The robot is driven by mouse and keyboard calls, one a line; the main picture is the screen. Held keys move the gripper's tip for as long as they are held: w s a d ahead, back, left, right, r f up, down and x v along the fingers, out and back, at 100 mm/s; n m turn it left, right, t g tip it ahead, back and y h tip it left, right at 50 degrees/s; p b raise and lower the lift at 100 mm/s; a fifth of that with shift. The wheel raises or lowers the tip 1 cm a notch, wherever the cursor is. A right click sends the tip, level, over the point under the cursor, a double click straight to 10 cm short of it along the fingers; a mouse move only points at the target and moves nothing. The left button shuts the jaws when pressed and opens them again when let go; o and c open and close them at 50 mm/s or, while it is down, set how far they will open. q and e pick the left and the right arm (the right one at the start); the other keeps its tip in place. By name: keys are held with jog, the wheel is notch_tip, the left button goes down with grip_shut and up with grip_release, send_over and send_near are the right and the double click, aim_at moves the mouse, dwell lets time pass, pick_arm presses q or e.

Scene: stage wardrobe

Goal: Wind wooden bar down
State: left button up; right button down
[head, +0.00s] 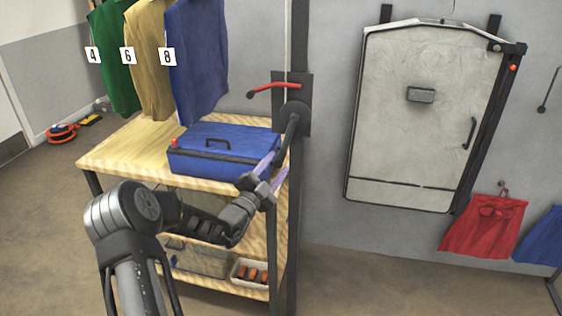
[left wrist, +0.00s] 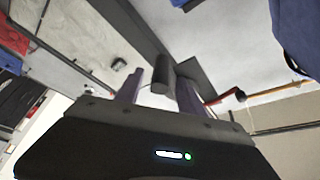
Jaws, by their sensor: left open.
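The wooden bar itself is not in view; garments numbered 4, 6 and 8 hang at the upper left of the head view. A winch with a dark plate (head: 305,92) is on the upright post. Its dark crank (head: 291,128) slants down from the round hub, and a red lever (head: 272,86) sticks out left above it. My left gripper (head: 276,166) is open just below the crank's lower end. In the left wrist view, the dark crank handle (left wrist: 162,74) shows between the tips of my two purple fingers (left wrist: 160,92); I cannot tell whether they touch it. My right gripper is out of view.
A blue case (head: 225,143) lies on the wooden shelf unit (head: 125,145) behind my left arm. A lower shelf holds a white tray (head: 240,272) with orange items. A pale wall cabinet (head: 420,120) and red cloth (head: 485,228) hang at the right. The floor right of the post is clear.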

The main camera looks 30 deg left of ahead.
pick_arm(q)
jog(key=v, duration=0.4)
dwell(0.5)
